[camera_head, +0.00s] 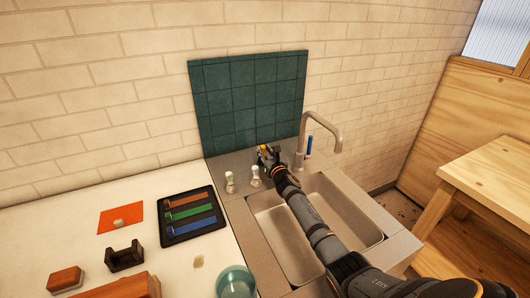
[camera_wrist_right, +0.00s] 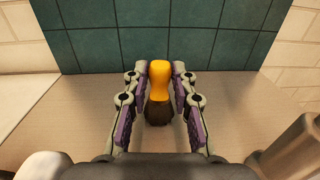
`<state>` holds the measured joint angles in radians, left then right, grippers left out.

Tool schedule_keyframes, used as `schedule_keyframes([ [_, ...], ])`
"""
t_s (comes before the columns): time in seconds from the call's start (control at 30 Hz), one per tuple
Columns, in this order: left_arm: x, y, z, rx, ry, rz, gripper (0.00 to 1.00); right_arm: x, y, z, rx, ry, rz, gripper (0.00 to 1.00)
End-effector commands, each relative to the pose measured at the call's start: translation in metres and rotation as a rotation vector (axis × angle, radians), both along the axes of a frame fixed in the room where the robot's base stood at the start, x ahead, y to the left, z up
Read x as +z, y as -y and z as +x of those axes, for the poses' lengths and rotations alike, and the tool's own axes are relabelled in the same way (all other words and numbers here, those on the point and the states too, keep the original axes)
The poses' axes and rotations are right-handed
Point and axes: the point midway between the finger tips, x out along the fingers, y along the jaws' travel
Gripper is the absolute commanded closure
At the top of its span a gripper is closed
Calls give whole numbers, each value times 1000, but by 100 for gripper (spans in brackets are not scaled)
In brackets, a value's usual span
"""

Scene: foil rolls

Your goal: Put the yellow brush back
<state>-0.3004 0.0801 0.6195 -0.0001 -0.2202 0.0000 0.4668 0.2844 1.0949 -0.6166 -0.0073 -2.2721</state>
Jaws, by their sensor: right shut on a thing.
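The yellow brush (camera_wrist_right: 159,82) has a rounded yellow handle and dark bristles (camera_wrist_right: 158,114) that point down. My right gripper (camera_wrist_right: 159,78) is shut on its handle in the right wrist view, one finger on each side. In the head view my right gripper (camera_head: 267,156) is over the counter behind the sink, in front of the green tiled panel; only a little yellow shows there. Whether the bristles touch the counter is hard to tell. My left gripper is not in view.
Two small pale upright items (camera_head: 230,183) (camera_head: 255,178) stand left of the gripper. The sink (camera_head: 285,240) and tap (camera_head: 322,122) are close by. A black tray (camera_head: 164,236) with coloured bars, an orange mat (camera_head: 108,225), a dark holder (camera_head: 125,258) and a teal cup (camera_head: 236,283) are further left.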

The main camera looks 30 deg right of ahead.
Motion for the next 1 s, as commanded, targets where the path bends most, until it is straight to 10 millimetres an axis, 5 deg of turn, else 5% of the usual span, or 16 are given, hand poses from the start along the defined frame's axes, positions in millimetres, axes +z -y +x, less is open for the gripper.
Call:
schedule_keyframes([
  [0.83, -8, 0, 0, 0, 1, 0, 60, -8, 0, 0, 0, 0, 0, 100],
  [0.87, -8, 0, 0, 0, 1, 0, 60, -8, 0, 0, 0, 0, 0, 73],
  [1.0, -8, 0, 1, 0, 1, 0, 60, -8, 0, 0, 0, 0, 0, 54],
])
